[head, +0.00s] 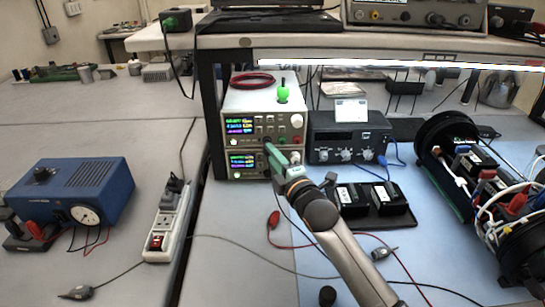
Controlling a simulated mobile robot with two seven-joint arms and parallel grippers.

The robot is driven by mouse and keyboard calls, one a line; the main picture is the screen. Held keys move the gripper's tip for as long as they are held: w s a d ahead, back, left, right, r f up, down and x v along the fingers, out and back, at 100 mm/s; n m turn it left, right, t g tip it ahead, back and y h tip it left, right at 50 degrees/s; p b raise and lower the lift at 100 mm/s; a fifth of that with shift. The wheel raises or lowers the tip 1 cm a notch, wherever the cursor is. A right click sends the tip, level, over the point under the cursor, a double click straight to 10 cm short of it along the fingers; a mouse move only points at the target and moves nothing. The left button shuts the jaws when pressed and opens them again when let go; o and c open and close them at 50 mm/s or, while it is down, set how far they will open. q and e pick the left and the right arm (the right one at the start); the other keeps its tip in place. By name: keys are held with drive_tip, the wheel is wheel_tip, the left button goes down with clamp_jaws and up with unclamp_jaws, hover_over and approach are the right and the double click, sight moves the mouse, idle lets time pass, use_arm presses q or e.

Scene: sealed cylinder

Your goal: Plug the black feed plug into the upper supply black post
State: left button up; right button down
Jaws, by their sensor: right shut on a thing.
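The upper supply (235,103) is a beige bench unit with a lit display, stacked on the lower supply (232,172). My right gripper (273,153) reaches in from the lower right and is at the front of the two supplies. It is shut on the black feed plug (267,147), a small dark piece at its tip. The plug's tip is close to the upper supply's lower front edge, where its posts sit. The gripper and plug cover the black post, so I cannot tell whether they touch. A red post (282,140) shows just to the right. My left gripper is out of view.
An opened cylinder (440,135) is at right. A power strip (163,230) lies left.

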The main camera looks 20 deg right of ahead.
drive_tip(key=shift+w+d, duration=0.1)
drive_tip(key=shift+w, duration=0.35)
drive_tip(key=c, duration=0.6)
unclamp_jaws()
drive_tip(key=s+d+b, duration=0.1)
drive_tip(key=s, duration=1.1)
drive_tip(key=shift+s+d, duration=0.2)
drive_tip(key=shift+d, duration=0.2)
drive_tip(key=shift+f, duration=0.1)
